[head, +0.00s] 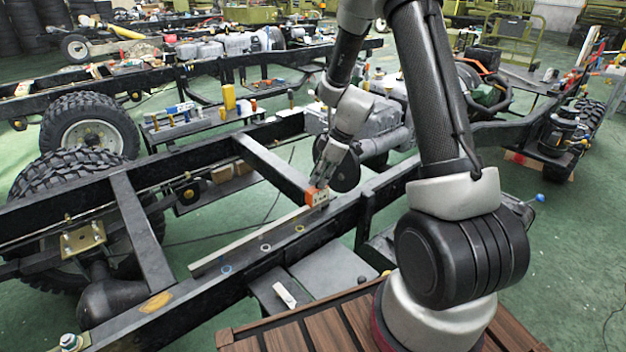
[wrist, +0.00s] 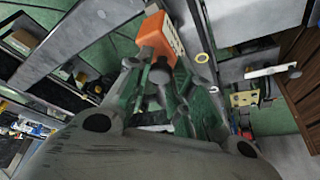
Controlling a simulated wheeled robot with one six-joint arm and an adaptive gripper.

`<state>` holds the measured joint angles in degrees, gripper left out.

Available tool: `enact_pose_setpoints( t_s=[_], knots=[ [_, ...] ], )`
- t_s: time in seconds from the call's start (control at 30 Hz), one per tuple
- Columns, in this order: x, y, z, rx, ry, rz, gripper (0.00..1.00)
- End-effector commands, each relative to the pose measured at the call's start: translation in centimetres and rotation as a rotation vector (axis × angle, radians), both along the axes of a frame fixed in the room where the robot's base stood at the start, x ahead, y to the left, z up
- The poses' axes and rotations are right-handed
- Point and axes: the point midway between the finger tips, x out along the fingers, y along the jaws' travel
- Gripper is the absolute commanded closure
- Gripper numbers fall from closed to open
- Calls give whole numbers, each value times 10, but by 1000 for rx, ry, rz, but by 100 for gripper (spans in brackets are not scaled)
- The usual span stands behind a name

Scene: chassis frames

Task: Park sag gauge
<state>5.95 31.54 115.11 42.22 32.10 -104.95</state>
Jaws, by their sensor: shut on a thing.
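The sag gauge appears to be the small orange block with a pale, dark-marked face (head: 316,195); no label is readable. My gripper (head: 323,182) is shut on it above the near black chassis rail (head: 190,297), close to the cross member. In the wrist view the orange block (wrist: 154,34) sticks out past the fingertips of my gripper (wrist: 160,72). The fingers hide its lower end. I cannot tell whether the block touches the rail.
A long pale bar (head: 247,241) lies along the near rail, its far end close to the orange block. Coloured rings (head: 265,247) sit on the rail. A small white piece (head: 284,294) lies on a grey plate. A black cross member (head: 272,166) and a grey gearbox stand close behind.

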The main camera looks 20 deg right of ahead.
Motion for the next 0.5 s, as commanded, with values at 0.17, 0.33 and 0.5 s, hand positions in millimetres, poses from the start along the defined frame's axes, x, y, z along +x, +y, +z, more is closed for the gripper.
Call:
enact_pose_setpoints(
  t_s=[0.17,0.33,0.5],
  knots=[
    [1,-1,1,0,-2,0,100],
    [1,0,1,-1,-3,0,73],
    [1,0,1,0,-2,-1,54]
  ],
)
